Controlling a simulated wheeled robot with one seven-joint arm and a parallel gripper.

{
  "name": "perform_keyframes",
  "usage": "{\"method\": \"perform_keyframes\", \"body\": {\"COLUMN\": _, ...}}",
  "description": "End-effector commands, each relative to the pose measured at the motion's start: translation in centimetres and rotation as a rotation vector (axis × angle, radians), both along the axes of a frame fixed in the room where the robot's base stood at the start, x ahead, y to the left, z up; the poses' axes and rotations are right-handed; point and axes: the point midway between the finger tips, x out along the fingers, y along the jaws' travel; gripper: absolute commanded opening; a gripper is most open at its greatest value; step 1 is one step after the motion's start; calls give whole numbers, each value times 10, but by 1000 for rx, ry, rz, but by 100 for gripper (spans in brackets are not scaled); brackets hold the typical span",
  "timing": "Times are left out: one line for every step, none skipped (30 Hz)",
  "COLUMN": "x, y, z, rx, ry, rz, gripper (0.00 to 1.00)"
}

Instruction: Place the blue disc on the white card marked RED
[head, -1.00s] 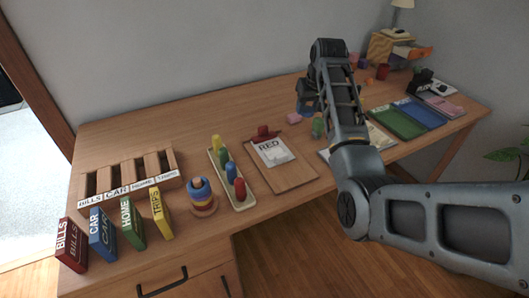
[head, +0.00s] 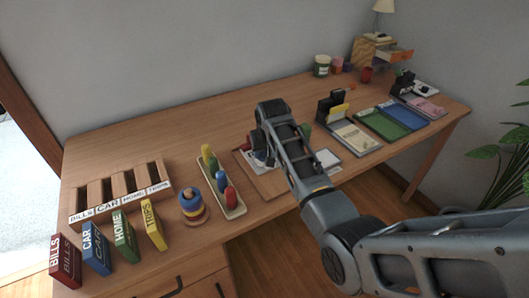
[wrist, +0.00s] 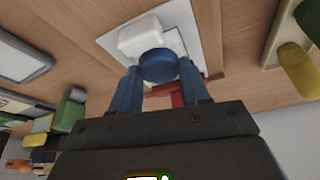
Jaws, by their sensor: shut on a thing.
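My gripper (wrist: 158,78) is shut on the blue disc (wrist: 158,62) in the wrist view, with one blue finger on each side. Behind the disc is the white card (wrist: 178,20), lying on a brown clipboard (head: 268,184). A pale block-like shape (wrist: 138,36) shows over the card beside the disc. The disc appears over the card; I cannot tell whether it touches it. A red piece (wrist: 168,96) shows between the fingers.
A tray of coloured pegs (head: 234,212) stands left of the clipboard, with a ring stack (head: 191,204) beside it. Labelled boxes (head: 124,234) and a wooden sorter (head: 120,190) stand farther left. Green and blue trays (head: 382,126) lie right. The desk's back middle is clear.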

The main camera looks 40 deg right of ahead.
Motion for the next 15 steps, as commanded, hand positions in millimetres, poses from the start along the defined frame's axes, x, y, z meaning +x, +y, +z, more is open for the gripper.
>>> {"method": "perform_keyframes", "body": {"x": 0, "y": 0, "z": -5, "rx": 1, "ry": 1, "rz": 0, "gripper": 18}}
{"method": "perform_keyframes", "body": {"x": 0, "y": 0, "z": -7, "rx": 1, "ry": 1, "rz": 0, "gripper": 18}}
{"method": "perform_keyframes", "body": {"x": 0, "y": 0, "z": -9, "rx": 0, "ry": 0, "rz": 0, "gripper": 18}}
{"method": "perform_keyframes", "body": {"x": 0, "y": 0, "z": -9, "rx": -1, "ry": -1, "rz": 0, "gripper": 18}}
{"method": "perform_keyframes", "body": {"x": 0, "y": 0, "z": -10, "rx": -1, "ry": -1, "rz": 0, "gripper": 18}}
{"method": "perform_keyframes", "body": {"x": 0, "y": 0, "z": -10, "rx": -1, "ry": -1, "rz": 0, "gripper": 18}}
{"method": "perform_keyframes", "body": {"x": 0, "y": 0, "z": -10, "rx": -1, "ry": -1, "rz": 0, "gripper": 18}}
{"method": "perform_keyframes", "body": {"x": 0, "y": 0, "z": -10, "rx": -1, "ry": -1, "rz": 0, "gripper": 18}}
{"method": "perform_keyframes", "body": {"x": 0, "y": 0, "z": -10, "rx": -1, "ry": -1, "rz": 0, "gripper": 18}}
{"method": "perform_keyframes", "body": {"x": 0, "y": 0, "z": -10, "rx": -1, "ry": -1, "rz": 0, "gripper": 18}}
{"method": "perform_keyframes", "body": {"x": 0, "y": 0, "z": -10, "rx": -1, "ry": -1, "rz": 0, "gripper": 18}}
{"method": "perform_keyframes", "body": {"x": 0, "y": 0, "z": -11, "rx": -1, "ry": -1, "rz": 0, "gripper": 18}}
{"method": "perform_keyframes", "body": {"x": 0, "y": 0, "z": -12, "rx": -1, "ry": -1, "rz": 0, "gripper": 18}}
{"method": "perform_keyframes", "body": {"x": 0, "y": 0, "z": -13, "rx": -1, "ry": -1, "rz": 0, "gripper": 18}}
{"method": "perform_keyframes", "body": {"x": 0, "y": 0, "z": -13, "rx": -1, "ry": -1, "rz": 0, "gripper": 47}}
